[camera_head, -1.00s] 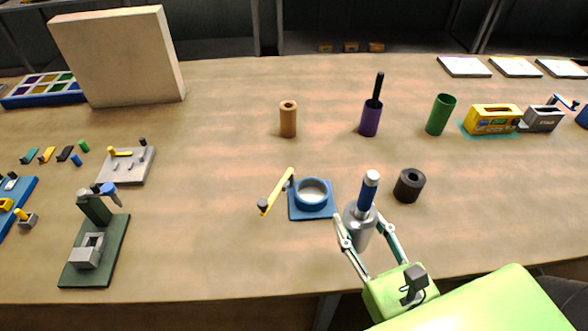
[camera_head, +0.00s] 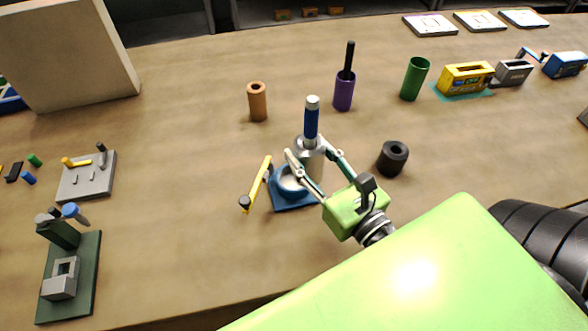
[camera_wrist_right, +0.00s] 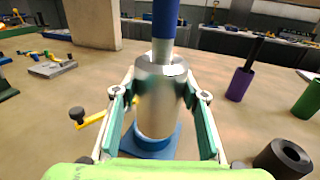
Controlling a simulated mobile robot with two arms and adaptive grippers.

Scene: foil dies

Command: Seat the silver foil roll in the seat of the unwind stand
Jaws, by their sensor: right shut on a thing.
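The silver foil roll (camera_head: 311,157) is upright, with a blue core with a silver tip standing out of its top. It also shows in the right wrist view (camera_wrist_right: 160,98). My right gripper (camera_head: 309,149) is shut on the roll, one finger on each side. The unwind stand is a blue square base (camera_head: 290,203) with a round ringed seat (camera_head: 289,183) and a yellow arm (camera_head: 257,182) at its left. In the head view, the roll's lower end is at the seat's upper right. In the wrist view, it overlaps the blue ring (camera_wrist_right: 152,145); I cannot tell whether they touch. My left gripper is out of view.
A black roll (camera_head: 393,158) stands to the right of the stand. An orange roll (camera_head: 257,103), a purple holder (camera_head: 344,93) and a green tube (camera_head: 414,80) stand farther back. A green-based device (camera_head: 86,275) is at the left.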

